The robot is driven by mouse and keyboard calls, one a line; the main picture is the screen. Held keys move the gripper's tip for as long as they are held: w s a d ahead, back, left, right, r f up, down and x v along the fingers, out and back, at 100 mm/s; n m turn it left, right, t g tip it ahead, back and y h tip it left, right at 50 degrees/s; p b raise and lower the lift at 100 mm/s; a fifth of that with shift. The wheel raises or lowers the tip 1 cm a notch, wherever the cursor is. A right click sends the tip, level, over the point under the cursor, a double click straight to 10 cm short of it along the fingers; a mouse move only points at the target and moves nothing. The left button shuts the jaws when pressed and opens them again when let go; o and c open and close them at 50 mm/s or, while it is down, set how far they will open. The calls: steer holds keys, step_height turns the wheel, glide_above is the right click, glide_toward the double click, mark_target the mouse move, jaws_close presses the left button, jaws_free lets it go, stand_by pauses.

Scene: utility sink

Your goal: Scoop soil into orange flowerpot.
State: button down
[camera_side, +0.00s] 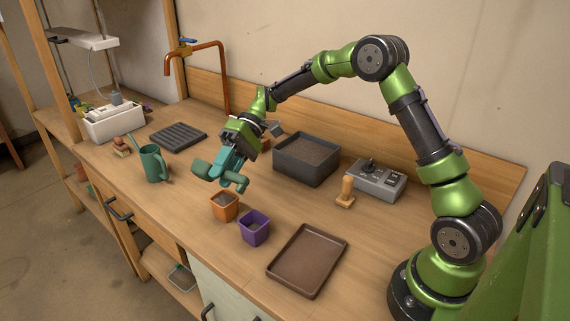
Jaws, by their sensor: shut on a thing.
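The orange flowerpot (224,212) stands upright on the wooden bench, left of centre; its inside looks grey-brown, but I cannot tell how much soil it holds. A dark grey bin (305,171) of brown soil (309,150) stands behind it to the right. My gripper (234,163) is above and slightly behind the orange pot, apart from it. It is shut on a teal scoop-like tool (205,170), whose rounded parts stick out left and below. The jaws partly hide the tool, and I cannot see whether it carries soil.
A purple pot (254,230) stands close beside the orange one, with a brown tray (307,262) to its right. A green watering can (153,165) stands left. A wooden-handled tool (346,191) and grey control box (375,181) are right of the bin. A copper tap (224,75) rises behind.

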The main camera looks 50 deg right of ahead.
steer(key=s+a+n+g+h, duration=0.2)
steer(key=a+n+g+h, duration=0.15)
steer(key=h, duration=0.25)
steer(key=w+d+r+n+t+h, duration=0.1)
steer(key=w+d+r+t+h, duration=0.1)
steer(key=d+h, duration=0.3)
steer(key=shift+w+d+r+t+h, duration=0.4)
steer(key=shift+r+t+h, duration=0.3)
steer(key=shift+r+t, duration=0.15)
